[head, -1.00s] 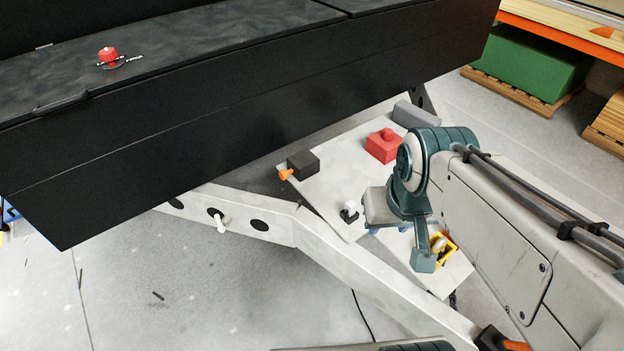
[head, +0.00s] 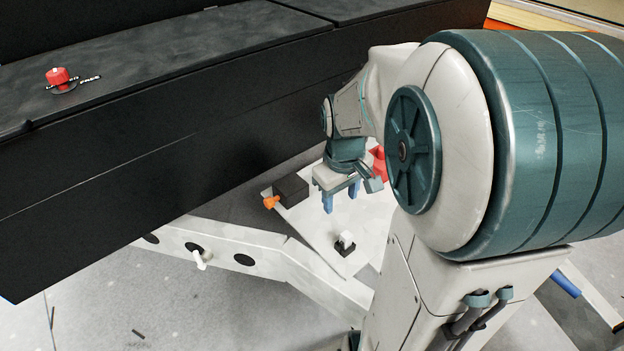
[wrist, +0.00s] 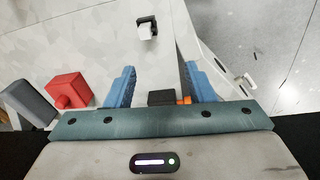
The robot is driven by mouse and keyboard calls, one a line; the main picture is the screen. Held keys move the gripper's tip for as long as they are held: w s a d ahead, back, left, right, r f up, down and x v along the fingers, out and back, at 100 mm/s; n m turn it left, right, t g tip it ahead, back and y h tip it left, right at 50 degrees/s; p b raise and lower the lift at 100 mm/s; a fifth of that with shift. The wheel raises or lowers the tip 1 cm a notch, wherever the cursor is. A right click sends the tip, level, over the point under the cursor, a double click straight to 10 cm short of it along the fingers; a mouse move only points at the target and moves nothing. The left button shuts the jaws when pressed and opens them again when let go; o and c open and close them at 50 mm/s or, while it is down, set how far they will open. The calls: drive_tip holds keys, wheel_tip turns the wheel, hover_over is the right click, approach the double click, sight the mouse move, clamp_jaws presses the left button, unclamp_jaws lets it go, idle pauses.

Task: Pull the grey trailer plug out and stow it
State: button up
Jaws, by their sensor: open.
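A small pale grey-white block in a black base (head: 345,241) stands on the light plate (head: 318,232); it looks like the plug, though I cannot be sure. It also shows at the top of the wrist view (wrist: 147,28). My gripper (head: 341,200) is open and empty, blue fingers pointing down, above the plate and behind the block in the head view.
A red block (head: 379,163) is behind my gripper, and a grey box (wrist: 27,104) shows in the wrist view. A white peg (head: 201,259) sticks out of the pale drawbar (head: 275,254). The large black chest (head: 150,160) is close on the left.

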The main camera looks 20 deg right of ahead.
drive_tip(key=w+d+f+n+b, duration=0.1)
drive_tip(key=w+d+f, duration=0.1)
drive_tip(key=d+f, duration=0.3)
hover_over(347, 234)
drive_tip(key=shift+g+y, duration=0.3)
drive_tip(key=shift+g, duration=0.1)
wheel_tip(347, 234, down, 9)
drive_tip(key=shift+s+f, duration=0.1)
drive_tip(key=shift+f, duration=2.9)
clamp_jaws()
